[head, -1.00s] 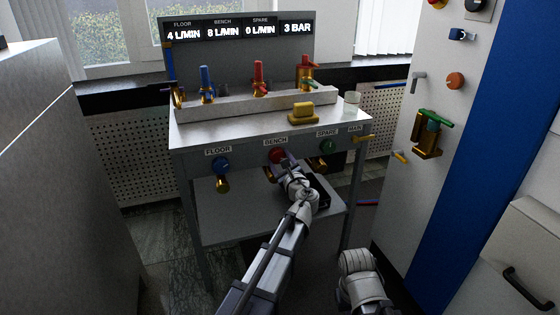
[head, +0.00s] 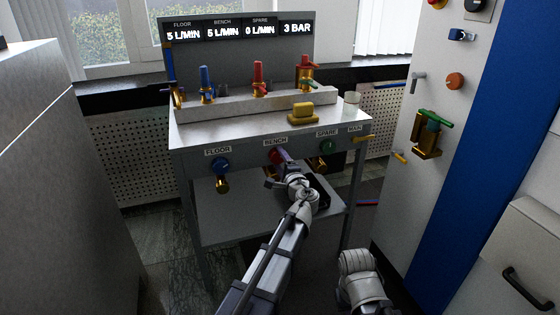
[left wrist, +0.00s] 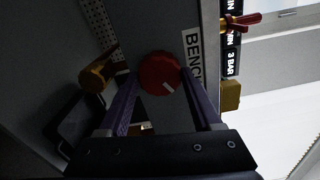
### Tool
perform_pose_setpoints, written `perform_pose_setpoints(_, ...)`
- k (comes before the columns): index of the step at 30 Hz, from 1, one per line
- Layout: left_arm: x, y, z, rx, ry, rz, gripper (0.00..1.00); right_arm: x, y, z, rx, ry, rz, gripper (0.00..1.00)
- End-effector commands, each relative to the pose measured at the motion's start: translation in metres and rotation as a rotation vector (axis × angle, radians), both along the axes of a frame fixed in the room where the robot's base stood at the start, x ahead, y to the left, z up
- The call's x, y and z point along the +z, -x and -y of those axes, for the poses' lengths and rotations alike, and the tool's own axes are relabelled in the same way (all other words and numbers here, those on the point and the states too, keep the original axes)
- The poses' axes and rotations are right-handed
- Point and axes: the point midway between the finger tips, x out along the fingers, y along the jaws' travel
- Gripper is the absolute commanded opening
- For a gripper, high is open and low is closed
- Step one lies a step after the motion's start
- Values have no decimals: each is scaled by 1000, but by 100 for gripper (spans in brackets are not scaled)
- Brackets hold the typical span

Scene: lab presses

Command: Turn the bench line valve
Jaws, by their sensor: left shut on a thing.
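The bench line valve is a red round knob (head: 274,156) on the front of the workbench, under the BENCH label (head: 275,142). In the left wrist view the red knob (left wrist: 161,74) shows a white mark and sits between two purple fingers. My left gripper (head: 280,158) is shut on this knob and hides part of it in the head view. The display panel (head: 238,28) reads FLOOR 5 L/MIN, BENCH 5 L/MIN, SPARE 0 L/MIN and 3 BAR. My right gripper is not visible; part of my right arm shows at the bottom.
A blue FLOOR knob (head: 220,164) is left of the red knob, a green SPARE knob (head: 328,147) right of it. A yellow block (head: 303,113) and a clear glass (head: 352,102) stand on the bench top. A white cabinet with fittings stands at right.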

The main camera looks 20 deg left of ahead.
Motion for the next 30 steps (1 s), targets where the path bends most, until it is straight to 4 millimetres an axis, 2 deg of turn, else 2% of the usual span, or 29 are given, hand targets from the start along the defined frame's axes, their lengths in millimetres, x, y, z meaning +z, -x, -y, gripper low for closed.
perform_pose_setpoints(12, 0, 1, 0, 1, 209, 140, 10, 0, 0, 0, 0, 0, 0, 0)
perform_pose_setpoints(30, 0, 1, 0, 1, 268, 180, 10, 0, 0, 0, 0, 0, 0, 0)
